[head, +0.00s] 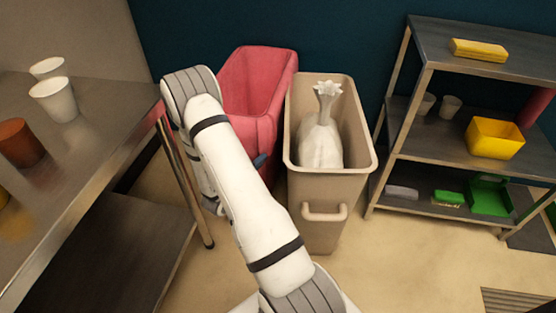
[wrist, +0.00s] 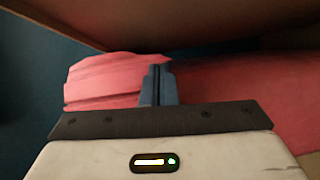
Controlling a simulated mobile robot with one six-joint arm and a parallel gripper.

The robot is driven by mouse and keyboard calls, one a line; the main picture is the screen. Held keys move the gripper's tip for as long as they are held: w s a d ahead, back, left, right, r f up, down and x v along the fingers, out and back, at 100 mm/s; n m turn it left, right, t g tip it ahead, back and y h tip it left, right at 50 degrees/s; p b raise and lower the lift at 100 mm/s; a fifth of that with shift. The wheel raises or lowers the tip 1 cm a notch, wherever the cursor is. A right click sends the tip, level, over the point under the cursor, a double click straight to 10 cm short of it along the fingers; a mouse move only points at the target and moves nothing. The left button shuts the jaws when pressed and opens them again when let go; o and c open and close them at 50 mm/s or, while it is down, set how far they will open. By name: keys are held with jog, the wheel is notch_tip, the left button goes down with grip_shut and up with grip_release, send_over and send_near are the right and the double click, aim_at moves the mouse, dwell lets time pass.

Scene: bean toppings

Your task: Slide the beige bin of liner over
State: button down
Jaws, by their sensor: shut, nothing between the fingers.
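The beige bin (head: 310,190) stands upright on the floor in the middle of the head view, with a handle on its front face. A tied white liner bag (head: 321,140) sits inside it, its knotted top near the rim. My gripper is mostly hidden behind my arm; its blue-grey tip (head: 261,161) shows just left of the beige bin, in front of the red bin. In the wrist view the two fingers of my gripper (wrist: 157,72) are together and empty, over a red surface. I cannot tell whether they touch either bin.
A red bin (head: 257,80) stands close on the beige bin's left. A metal table (head: 95,120) with cups is at left. A shelf rack (head: 420,150) with yellow and green containers stands at right. The floor in front of the beige bin is clear.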

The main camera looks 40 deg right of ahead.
jog(key=s+f+b+x, duration=0.1)
jog(key=b+x, duration=0.2)
jog(key=x, duration=0.7)
jog(key=shift+d+h, duration=0.2)
jog(key=shift+h, duration=0.2)
jog(key=shift+s+r, duration=0.1)
jog(key=shift+s, duration=0.05)
jog(key=s+d, duration=0.1)
jog(key=s+d+p, duration=0.1)
jog(key=s, duration=0.1)
jog(key=shift+s, duration=0.3)
